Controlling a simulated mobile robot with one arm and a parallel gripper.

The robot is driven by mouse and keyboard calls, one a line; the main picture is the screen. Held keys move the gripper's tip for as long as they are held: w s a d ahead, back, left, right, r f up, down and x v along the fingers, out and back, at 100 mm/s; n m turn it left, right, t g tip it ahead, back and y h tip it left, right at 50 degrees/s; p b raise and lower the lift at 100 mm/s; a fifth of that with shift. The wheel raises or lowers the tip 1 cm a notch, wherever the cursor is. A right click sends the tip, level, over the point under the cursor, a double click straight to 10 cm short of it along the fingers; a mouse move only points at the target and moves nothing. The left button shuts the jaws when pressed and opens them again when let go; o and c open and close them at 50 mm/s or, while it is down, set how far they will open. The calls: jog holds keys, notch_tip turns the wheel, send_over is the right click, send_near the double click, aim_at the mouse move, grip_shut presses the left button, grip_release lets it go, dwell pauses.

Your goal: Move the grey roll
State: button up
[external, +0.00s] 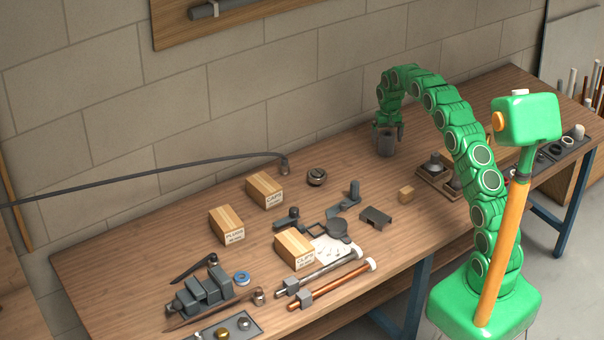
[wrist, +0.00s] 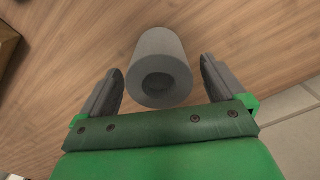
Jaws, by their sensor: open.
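The grey roll (external: 387,145) is a short hollow cylinder standing on the wooden table below the end of my arm in the external view. In the wrist view the grey roll (wrist: 160,58) shows its open round end, with a dark hole. My gripper (wrist: 161,85) is open, with one finger on each side of the roll and visible gaps between.
A wooden tray (external: 427,178) with metal parts stands to the right of the roll. A small wooden cube (external: 406,194) and a dark bracket (external: 376,217) lie in front. Labelled boxes (external: 265,190) stand left.

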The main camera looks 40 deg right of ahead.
jog(key=shift+f, duration=1.2)
jog(key=c, duration=1.1)
jog(key=shift+a, duration=10)
jog(key=o, duration=1.1)
jog(key=shift+o, duration=0.2)
